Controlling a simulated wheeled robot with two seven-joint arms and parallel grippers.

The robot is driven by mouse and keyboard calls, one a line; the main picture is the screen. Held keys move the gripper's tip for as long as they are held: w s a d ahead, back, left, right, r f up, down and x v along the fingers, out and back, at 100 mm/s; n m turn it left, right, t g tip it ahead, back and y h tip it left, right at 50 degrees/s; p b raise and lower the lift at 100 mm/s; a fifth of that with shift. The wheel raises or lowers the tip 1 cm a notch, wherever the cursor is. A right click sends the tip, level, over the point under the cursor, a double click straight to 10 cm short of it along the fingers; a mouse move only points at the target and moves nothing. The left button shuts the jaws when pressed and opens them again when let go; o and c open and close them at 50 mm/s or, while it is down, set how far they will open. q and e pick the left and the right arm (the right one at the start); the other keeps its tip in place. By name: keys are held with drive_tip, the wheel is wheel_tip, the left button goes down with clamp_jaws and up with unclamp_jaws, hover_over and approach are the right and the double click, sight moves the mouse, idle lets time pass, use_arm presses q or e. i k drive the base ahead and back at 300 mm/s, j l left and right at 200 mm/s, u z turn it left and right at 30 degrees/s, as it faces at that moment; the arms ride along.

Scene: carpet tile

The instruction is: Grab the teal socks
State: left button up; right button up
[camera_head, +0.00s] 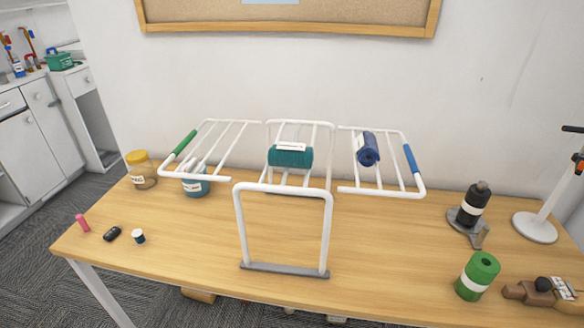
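The teal socks (291,157) look like a rolled teal bundle with a white label band. They lie on the middle shelf of a white wire rack (327,228), raised above the wooden table. A rolled dark blue bundle (367,149) lies on the right wing of the rack. Neither of my grippers shows in the head view.
A yellow-lidded jar (141,170) stands at the back left. A pink item (82,223), black fob (112,234) and small jar (138,237) lie front left. A green roll (477,276), black bottle (474,204) and white stand (536,227) are right. The table's front middle is fairly clear.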

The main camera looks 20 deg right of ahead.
sight(283, 155)
drive_tip(key=i+j+z, duration=0.3)
drive_tip(key=j+z, duration=0.15)
drive_tip(key=j, duration=0.25)
drive_tip(key=i+j+z, duration=0.15)
drive_tip(key=j+z, duration=0.25)
drive_tip(key=j, duration=0.3)
drive_tip(key=i+j+z, duration=0.1)
drive_tip(key=j+z, duration=0.35)
drive_tip(key=j, duration=0.35)
drive_tip(key=k+j+z, duration=0.1)
drive_tip(key=j+z, duration=0.3)
drive_tip(key=j, duration=0.35)
